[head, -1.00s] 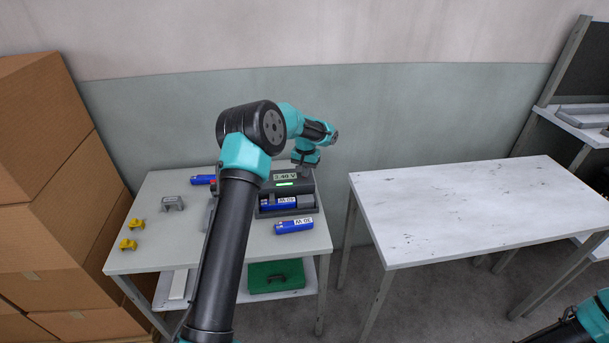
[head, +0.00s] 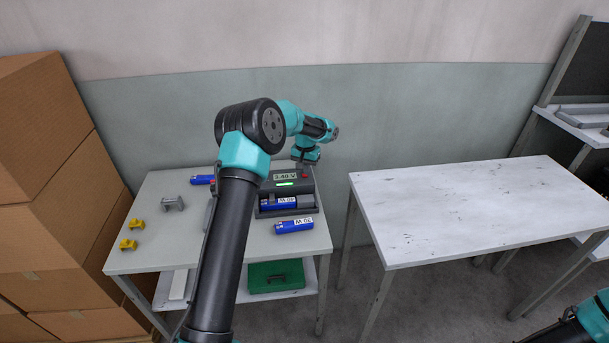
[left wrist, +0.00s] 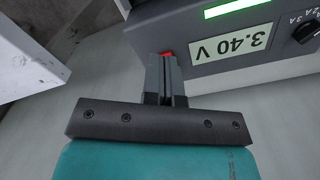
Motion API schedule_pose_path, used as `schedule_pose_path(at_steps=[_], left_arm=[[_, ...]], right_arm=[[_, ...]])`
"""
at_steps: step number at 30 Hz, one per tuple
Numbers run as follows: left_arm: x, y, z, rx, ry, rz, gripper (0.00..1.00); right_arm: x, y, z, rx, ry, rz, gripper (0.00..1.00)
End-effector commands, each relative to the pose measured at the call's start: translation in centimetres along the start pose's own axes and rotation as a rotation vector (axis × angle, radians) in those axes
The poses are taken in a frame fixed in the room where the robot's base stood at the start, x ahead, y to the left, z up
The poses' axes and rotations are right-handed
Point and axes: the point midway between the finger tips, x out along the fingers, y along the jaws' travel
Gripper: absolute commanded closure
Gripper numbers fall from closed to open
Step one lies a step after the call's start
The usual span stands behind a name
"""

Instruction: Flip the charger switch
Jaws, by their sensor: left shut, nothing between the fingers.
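The dark grey charger (head: 311,198) stands at the back right of the left table, with a 3.40 V display (head: 285,177) and a lit green bar. Its red switch (head: 305,175) is at the right of the display. In the left wrist view the red switch (left wrist: 167,54) shows just beyond the fingertips, partly hidden by them. My left gripper (left wrist: 166,62) is shut and empty, right at the switch; I cannot tell whether it touches. A blue battery (head: 280,202) lies in the charger's front bay. My right gripper is out of view.
A loose blue battery (head: 294,226) lies in front of the charger, another (head: 202,180) behind left. Grey (head: 173,203) and yellow brackets (head: 128,244) lie on the left. An empty white table (head: 450,210) stands at right. Cardboard boxes (head: 40,170) stack at far left.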

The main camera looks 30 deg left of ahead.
Motion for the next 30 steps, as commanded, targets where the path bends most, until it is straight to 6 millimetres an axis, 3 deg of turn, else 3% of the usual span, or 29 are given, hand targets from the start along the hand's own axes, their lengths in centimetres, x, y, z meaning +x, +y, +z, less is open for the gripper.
schedule_pose_path(at_steps=[16,30], left_arm=[[-4.2,0.0,0.0,0.0,0.001,0.0,1.0],[-4.6,0.0,0.0,0.0,-0.001,0.0,1.0]], right_arm=[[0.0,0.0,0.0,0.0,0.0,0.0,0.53],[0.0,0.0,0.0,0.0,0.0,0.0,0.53]])
